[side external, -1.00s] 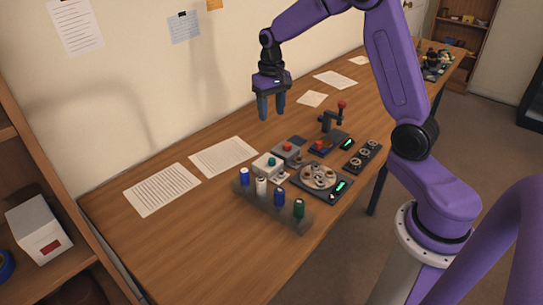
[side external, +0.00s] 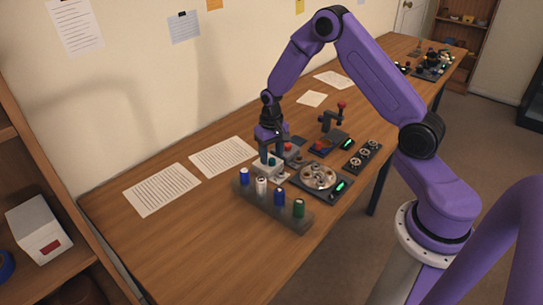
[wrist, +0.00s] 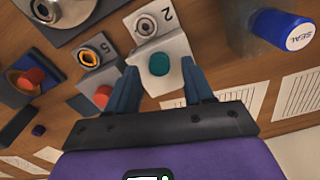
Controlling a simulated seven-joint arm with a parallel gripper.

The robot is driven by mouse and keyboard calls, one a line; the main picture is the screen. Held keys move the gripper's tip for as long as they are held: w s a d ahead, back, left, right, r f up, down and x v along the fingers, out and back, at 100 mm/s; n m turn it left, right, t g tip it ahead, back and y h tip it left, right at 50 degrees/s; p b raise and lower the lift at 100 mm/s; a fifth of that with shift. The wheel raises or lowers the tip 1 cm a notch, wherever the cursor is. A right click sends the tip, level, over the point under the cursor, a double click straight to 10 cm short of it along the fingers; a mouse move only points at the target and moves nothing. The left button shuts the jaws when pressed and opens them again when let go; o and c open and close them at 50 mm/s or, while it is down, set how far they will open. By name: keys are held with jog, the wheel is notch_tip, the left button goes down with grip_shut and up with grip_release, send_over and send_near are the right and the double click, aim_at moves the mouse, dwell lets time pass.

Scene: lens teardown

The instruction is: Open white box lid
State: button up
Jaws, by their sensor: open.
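The small white box (side external: 259,169) stands on the table behind the bottle rack. In the wrist view the white box (wrist: 178,46) has a teal knob (wrist: 159,64) on its lid and a "2" mark beside a round metal fitting. The lid looks closed. My gripper (side external: 271,157) is low over the box, pointing down. In the wrist view my open gripper (wrist: 160,70) has one finger on each side of the knob, with gaps showing between fingers and knob. Whether the fingertips touch the lid I cannot tell.
A grey box with a red knob (wrist: 102,95) is beside the white box. A round metal tray (side external: 318,177) is to the right. The table's left part holds only flat papers (side external: 162,190).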

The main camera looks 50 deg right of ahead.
jog(key=shift+f, duration=0.55)
grip_shut()
jog(key=shift+w, duration=3.05)
grip_release()
jog(key=shift+r, duration=0.15)
